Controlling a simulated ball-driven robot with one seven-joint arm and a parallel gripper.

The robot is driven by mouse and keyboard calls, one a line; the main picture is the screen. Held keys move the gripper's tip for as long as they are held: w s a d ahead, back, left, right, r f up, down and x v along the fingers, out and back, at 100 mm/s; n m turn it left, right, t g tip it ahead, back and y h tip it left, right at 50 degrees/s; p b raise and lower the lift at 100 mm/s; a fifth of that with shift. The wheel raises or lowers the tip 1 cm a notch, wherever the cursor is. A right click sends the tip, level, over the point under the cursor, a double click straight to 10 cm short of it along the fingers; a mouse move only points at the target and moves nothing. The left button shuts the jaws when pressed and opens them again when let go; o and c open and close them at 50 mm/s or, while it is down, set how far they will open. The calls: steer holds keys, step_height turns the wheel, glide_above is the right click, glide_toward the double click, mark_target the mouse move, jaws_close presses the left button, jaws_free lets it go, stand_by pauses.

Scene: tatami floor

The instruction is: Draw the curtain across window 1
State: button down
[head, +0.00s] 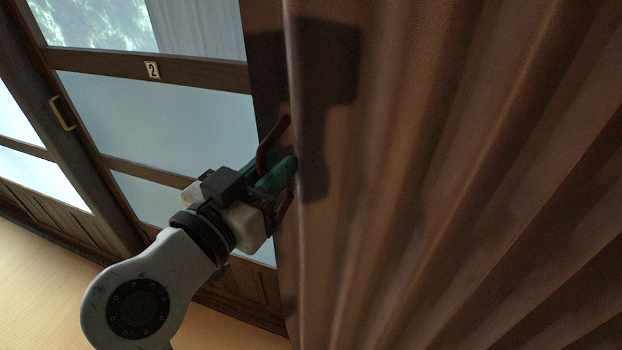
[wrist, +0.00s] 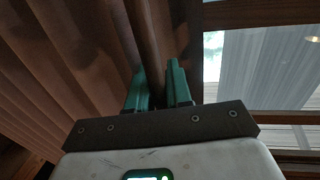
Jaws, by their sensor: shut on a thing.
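A brown pleated curtain (head: 430,180) fills the right half of the head view, hanging in long folds. My gripper (head: 285,165) is at the curtain's left edge, with its green fingers at the cloth. In the wrist view the curtain (wrist: 70,60) fills the left side, and the green fingers of my gripper (wrist: 160,90) are shut on a fold of its edge. The window marked 2 (head: 160,110) is left of the curtain. No plate marked 1 shows in either view.
A sliding wooden frame with a brass-coloured handle (head: 62,113) stands at the left. Pale tatami floor (head: 40,275) lies open at the lower left. In the wrist view, a grey translucent panel (wrist: 265,65) shows at the right.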

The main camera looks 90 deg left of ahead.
steer(key=shift+s+a, duration=0.2)
steer(key=shift+s, duration=0.2)
steer(key=c, duration=1.1)
jaws_free()
steer(key=shift+d, duration=0.1)
steer(key=b+v, duration=0.2)
steer(key=v, duration=0.8)
steer(key=shift+s+d, duration=0.2)
steer(key=shift+d, duration=0.05)
steer(key=shift+f, duration=0.1)
